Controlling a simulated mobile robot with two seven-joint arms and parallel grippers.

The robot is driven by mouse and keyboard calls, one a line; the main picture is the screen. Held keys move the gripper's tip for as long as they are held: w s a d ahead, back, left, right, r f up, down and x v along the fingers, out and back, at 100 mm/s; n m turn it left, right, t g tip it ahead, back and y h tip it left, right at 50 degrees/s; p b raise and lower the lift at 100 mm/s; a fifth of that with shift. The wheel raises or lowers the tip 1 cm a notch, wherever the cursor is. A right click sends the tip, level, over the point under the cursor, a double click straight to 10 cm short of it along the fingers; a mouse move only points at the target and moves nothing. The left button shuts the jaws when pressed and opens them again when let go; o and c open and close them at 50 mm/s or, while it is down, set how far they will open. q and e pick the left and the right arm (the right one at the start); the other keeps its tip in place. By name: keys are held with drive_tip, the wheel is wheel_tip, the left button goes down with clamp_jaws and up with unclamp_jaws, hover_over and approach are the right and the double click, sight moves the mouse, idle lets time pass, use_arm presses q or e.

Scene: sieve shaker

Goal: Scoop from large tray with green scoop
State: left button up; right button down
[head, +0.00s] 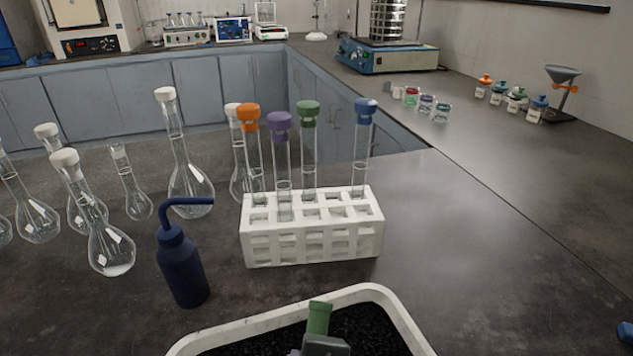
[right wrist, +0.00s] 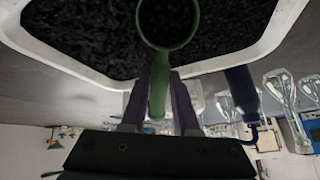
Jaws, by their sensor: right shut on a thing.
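The large white tray (head: 378,292) holds black granules and is cut off by the bottom edge of the head view. Its pale rim also crosses the right wrist view (right wrist: 232,60). The green scoop (head: 319,316) shows its handle end over the tray in the head view. My right gripper (head: 325,345) is shut on the scoop handle. In the right wrist view the handle lies between the two fingers (right wrist: 161,78), and the round scoop bowl (right wrist: 193,33) is over the granules. Dark grains show within the bowl's rim; whether they lie in it is unclear. My left gripper is out of view.
A white rack (head: 312,248) with several capped tubes stands just behind the tray. A dark blue wash bottle (head: 182,272) is left of it, with several glass flasks (head: 108,248) farther left. The counter right of the tray is mostly clear.

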sight(323, 317)
drive_tip(key=w+f+g, duration=0.1)
drive_tip(key=g, duration=0.2)
drive_tip(key=shift+w+d+f, duration=0.15)
drive_tip(key=shift+w+f, duration=0.2)
drive_tip(key=shift+g+y, duration=0.3)
drive_tip(key=shift+g, duration=0.1)
drive_tip(key=shift+w+r+t+p, duration=0.25)
drive_tip(key=shift+r+t+p, duration=0.65)
drive_tip(key=shift+p, duration=0.1)
drive_tip(key=shift+w+d+g, duration=0.1)
drive_tip(key=shift+w+g, duration=0.2)
drive_tip(key=shift+g, duration=0.1)
drive_tip(key=shift+w+g, duration=0.3)
drive_tip(key=shift+g, duration=0.2)
drive_tip(key=shift+w+f+g+b, duration=0.25)
drive_tip(key=shift+g+b, duration=0.15)
drive_tip(key=shift+g, duration=0.2)
drive_tip(key=shift+w+d+r+m+g+b, duration=0.15)
drive_tip(key=shift+m+g+b, duration=0.15)
drive_tip(key=shift+g+b, duration=0.3)
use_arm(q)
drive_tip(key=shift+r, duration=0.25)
use_arm(e)
drive_tip(key=shift+y, duration=0.3)
drive_tip(key=shift+r, duration=0.1)
